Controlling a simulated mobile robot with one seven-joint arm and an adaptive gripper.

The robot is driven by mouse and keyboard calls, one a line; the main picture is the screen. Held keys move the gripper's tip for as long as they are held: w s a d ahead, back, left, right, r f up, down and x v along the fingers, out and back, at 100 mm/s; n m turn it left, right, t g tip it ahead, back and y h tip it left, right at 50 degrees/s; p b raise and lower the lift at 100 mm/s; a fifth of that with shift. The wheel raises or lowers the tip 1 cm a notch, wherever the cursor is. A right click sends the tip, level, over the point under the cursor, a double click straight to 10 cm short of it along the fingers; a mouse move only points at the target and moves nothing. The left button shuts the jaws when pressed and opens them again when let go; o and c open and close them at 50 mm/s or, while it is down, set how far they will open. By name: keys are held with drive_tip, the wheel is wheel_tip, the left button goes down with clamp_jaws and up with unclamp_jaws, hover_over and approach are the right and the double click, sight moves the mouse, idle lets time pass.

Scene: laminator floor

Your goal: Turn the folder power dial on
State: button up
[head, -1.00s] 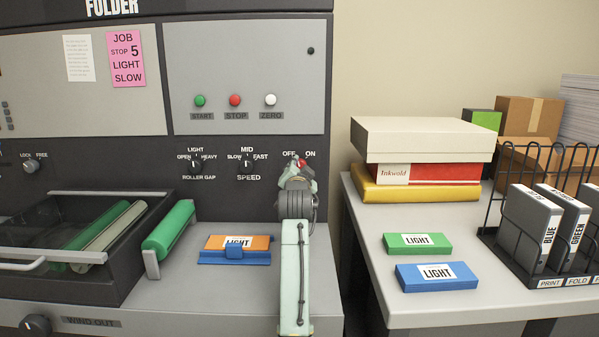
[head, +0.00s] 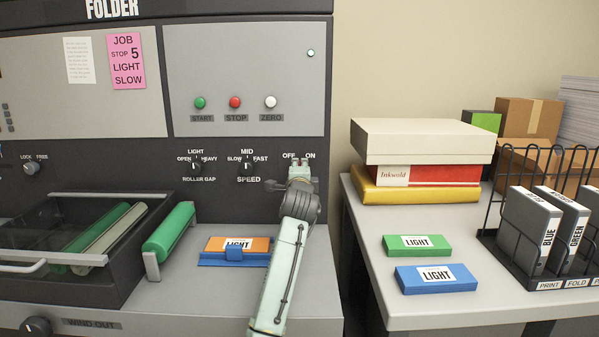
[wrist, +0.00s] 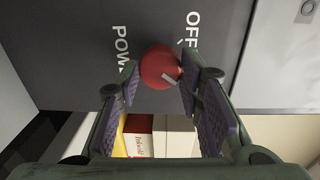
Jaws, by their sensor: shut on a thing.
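The folder power dial is a round red knob (wrist: 161,64) with a white pointer mark, seen in the wrist view beside the OFF lettering and part of the POWER lettering. My gripper (head: 300,166) is up against the folder's dark panel, just below the OFF and ON labels, and hides the dial in the head view. In the wrist view its two fingers are closed on the sides of the red knob. The ON label is not visible in the wrist view.
The speed dial (head: 247,167) and roller gap dial (head: 197,168) are left of my gripper. An orange and blue LIGHT block (head: 238,251) lies on the folder's ledge below. A side table (head: 385,302) with boxes and a wire rack stands right.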

drive_tip(key=shift+m, duration=0.7)
drive_tip(key=o, duration=1.2)
drive_tip(key=s, duration=1.2)
drive_tip(key=shift+r, duration=0.25)
